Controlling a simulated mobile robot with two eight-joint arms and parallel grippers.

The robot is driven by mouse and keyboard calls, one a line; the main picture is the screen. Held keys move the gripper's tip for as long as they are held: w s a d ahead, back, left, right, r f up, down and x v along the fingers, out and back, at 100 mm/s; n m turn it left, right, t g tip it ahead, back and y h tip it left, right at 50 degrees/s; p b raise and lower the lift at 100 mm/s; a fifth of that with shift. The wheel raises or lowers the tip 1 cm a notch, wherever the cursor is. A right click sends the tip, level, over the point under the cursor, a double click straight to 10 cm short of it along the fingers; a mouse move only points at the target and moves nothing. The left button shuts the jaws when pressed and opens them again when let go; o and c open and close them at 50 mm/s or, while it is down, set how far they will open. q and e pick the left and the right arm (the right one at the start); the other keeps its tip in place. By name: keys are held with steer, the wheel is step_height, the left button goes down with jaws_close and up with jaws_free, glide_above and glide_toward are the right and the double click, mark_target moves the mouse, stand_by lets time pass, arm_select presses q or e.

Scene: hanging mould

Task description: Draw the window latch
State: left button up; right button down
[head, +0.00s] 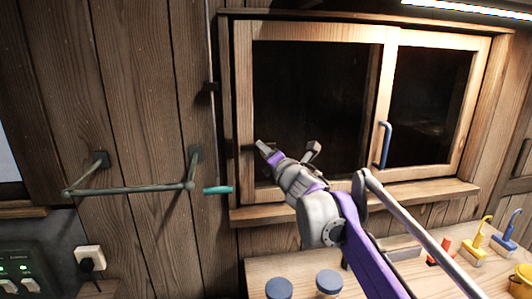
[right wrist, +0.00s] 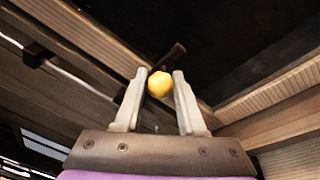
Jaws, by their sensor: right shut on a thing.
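My right gripper (head: 287,150) is at the left part of the window, in front of the left sash. In the right wrist view my right gripper (right wrist: 160,90) has its two pale fingers closed on a round yellow knob (right wrist: 160,84). A dark bar (right wrist: 172,57) shows just behind the knob, at the wooden frame; the knob and bar appear to be the window latch. In the head view the knob cannot be made out at the fingers. The window (head: 310,100) looks shut. My left gripper is not in view.
A blue handle (head: 385,146) is on the right sash. Below, a bench (head: 262,268) carries blue-topped knobs and yellow and blue tools.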

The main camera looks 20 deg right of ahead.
steer(key=shift+s+d, duration=0.1)
steer(key=shift+d, duration=0.5)
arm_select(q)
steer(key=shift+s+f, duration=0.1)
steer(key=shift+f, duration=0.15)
arm_select(e)
steer(key=c, duration=0.5)
jaws_free()
steer(key=shift+s, duration=0.1)
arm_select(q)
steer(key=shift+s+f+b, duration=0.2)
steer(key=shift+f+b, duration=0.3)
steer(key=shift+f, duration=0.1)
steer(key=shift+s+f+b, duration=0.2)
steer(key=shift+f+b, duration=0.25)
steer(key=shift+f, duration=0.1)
arm_select(e)
steer(key=s, duration=1)
steer(key=shift+s+a, duration=0.35)
